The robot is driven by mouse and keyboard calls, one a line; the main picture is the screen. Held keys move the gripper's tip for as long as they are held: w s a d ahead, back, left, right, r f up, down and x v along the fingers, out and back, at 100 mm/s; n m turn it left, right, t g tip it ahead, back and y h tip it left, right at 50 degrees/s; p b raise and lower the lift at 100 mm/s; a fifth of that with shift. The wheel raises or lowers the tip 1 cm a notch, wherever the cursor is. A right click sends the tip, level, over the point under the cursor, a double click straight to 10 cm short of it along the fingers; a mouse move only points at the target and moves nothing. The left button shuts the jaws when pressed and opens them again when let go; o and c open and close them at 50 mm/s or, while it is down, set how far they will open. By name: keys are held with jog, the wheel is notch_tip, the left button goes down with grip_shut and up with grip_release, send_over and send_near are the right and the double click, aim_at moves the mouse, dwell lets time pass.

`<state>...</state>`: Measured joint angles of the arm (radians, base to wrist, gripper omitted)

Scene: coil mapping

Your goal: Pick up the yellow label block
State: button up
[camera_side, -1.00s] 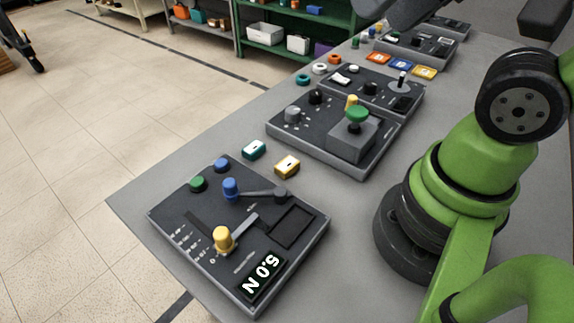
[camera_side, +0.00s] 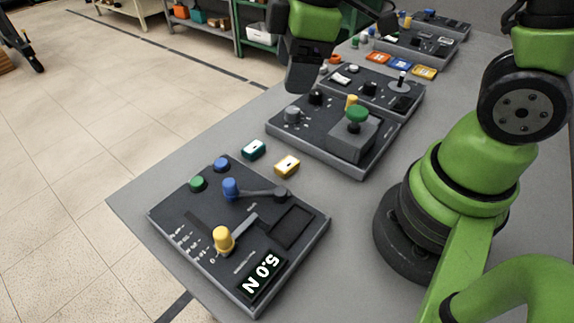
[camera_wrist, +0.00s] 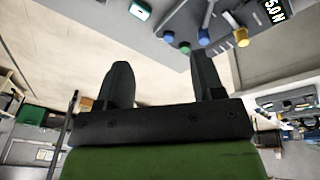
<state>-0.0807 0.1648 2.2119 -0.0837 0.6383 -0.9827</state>
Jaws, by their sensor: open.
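The yellow label block (camera_side: 287,166) lies on the grey table between two control panels, with a white mark on its top. The teal label block (camera_side: 254,149) lies just up-left of it, apart from it. My gripper (camera_side: 302,82) hangs in the air in the side view, higher in the picture than both blocks and apart from them. In the wrist view my gripper (camera_wrist: 163,75) shows two dark fingers spread wide with nothing between them. The teal block also shows in the wrist view (camera_wrist: 138,10) at the top. I cannot make out the yellow block there.
The near panel (camera_side: 240,235) has knobs, a lever and a "5.0 N" display. The middle panel (camera_side: 333,135) carries a green mushroom button. Orange, blue and yellow tiles (camera_side: 400,64) lie farther back. Bare table surrounds the two label blocks.

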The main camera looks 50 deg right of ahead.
notch_tip(320, 180, down, 11)
jog(key=w+n+g, duration=0.2)
jog(key=n, duration=0.5)
send_over(284, 166)
jog(key=shift+n+h, duration=0.3)
jog(key=shift+h, duration=0.1)
notch_tip(284, 166, down, 4)
jog(key=shift+w+a, duration=0.1)
jog(key=shift+a, duration=0.05)
jog(key=shift+d+f, duration=0.2)
jog(key=shift+f, duration=2.65)
jog(key=c, duration=1)
jog(key=shift+r, duration=0.1)
